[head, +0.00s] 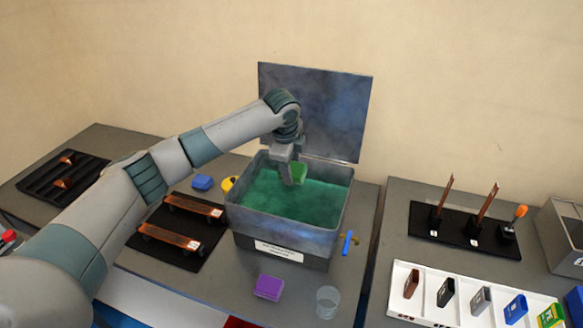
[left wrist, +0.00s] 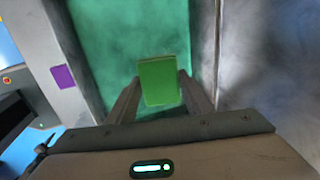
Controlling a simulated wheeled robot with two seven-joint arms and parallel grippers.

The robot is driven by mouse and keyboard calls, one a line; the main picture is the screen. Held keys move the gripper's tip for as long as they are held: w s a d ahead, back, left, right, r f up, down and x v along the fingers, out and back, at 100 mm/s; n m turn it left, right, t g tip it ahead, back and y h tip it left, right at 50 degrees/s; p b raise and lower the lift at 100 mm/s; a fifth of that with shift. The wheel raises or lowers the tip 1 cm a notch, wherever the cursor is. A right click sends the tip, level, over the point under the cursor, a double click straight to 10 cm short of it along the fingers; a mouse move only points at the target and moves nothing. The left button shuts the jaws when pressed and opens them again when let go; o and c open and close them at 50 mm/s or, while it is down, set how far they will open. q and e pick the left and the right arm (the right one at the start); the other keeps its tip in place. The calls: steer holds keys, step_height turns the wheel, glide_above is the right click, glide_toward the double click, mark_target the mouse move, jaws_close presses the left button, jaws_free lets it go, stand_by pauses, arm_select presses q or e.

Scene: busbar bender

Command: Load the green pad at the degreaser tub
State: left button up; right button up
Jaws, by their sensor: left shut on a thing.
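The degreaser tub (head: 338,218) is an open grey metal box with green fluid (head: 290,200) in it. Its lid (head: 325,105) stands raised behind it. My left gripper (head: 293,176) reaches down into the tub and is shut on the green pad (head: 300,172). In the left wrist view the green pad (left wrist: 160,82) sits between the two fingers, with the green fluid (left wrist: 125,40) beyond it. I cannot tell whether the pad touches the fluid. My right gripper is not in view.
A purple block (head: 268,287) and a clear cup (head: 327,302) stand in front of the tub. Copper bars (head: 172,236) lie on a black mat at the left. A blue block (head: 203,182) and a yellow item (head: 228,184) are beside the tub. A white tray (head: 405,305) with several coloured pieces is at the right.

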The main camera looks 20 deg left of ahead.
mark_target(292, 169)
arm_select(q)
steer(key=shift+f+b, duration=0.65)
steer(key=shift+f, duration=0.55)
steer(key=shift+f+b, duration=0.4)
steer(key=shift+f, duration=2.05)
steer(key=shift+r+p, duration=3.95)
steer(key=shift+r, duration=0.55)
steer(key=shift+r, duration=2.05)
